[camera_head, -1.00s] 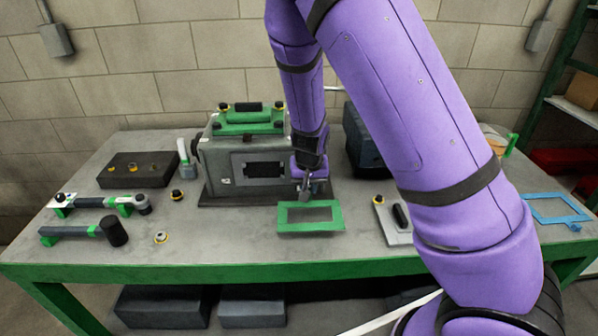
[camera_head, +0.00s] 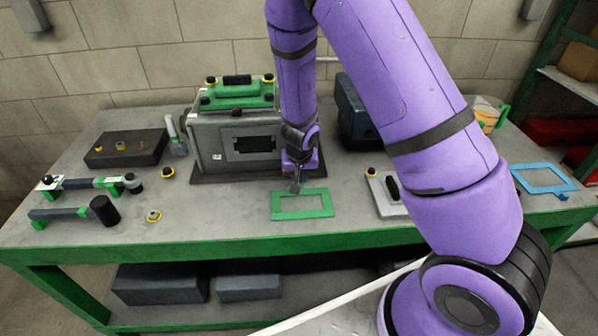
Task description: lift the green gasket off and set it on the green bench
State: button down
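The green gasket (camera_head: 318,213), a flat rectangular frame with an open middle, shows level over the grey top of the green-edged bench (camera_head: 225,222), near its front edge. I cannot tell whether it touches the top. My gripper (camera_head: 296,187) points down at the gasket's far rim, left of its middle, with its tips at that rim. The fingers are small and the gap between them is not clear, but the gasket has moved along with them, so they appear shut on it.
A grey engine block (camera_head: 205,145) with a green top piece (camera_head: 237,95) stands behind. A black block (camera_head: 125,148), tools (camera_head: 72,213) and a small ring (camera_head: 153,215) lie left. A grey plate (camera_head: 385,197) lies right, near a blue frame (camera_head: 543,179).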

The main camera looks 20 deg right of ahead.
jog(key=c, duration=1)
grip_release()
jog(key=shift+r, duration=0.1)
jog(key=s+r+n+y, duration=0.1)
jog(key=s+r, duration=0.3)
jog(key=r, duration=0.6)
jog(key=s+r+y, duration=0.2)
jog(key=s+r, duration=0.3)
jog(key=r, duration=0.5)
jog(key=s+r+n+y, duration=0.1)
jog(key=s+r, duration=0.3)
jog(key=r, duration=0.6)
jog(key=s+d+r+t+h, duration=0.1)
jog(key=s+r, duration=0.2)
jog(key=s, duration=0.2)
jog(key=s+d+r+n+t+h, duration=0.1)
jog(key=s+d+r, duration=0.1)
jog(key=s, duration=0.3)
jog(key=s+d+r+t+h, duration=0.1)
jog(key=s+r, duration=0.3)
jog(key=shift+s+d+r+n, duration=0.2)
jog(key=shift+s+n, duration=0.1)
jog(key=shift+s, duration=0.1)
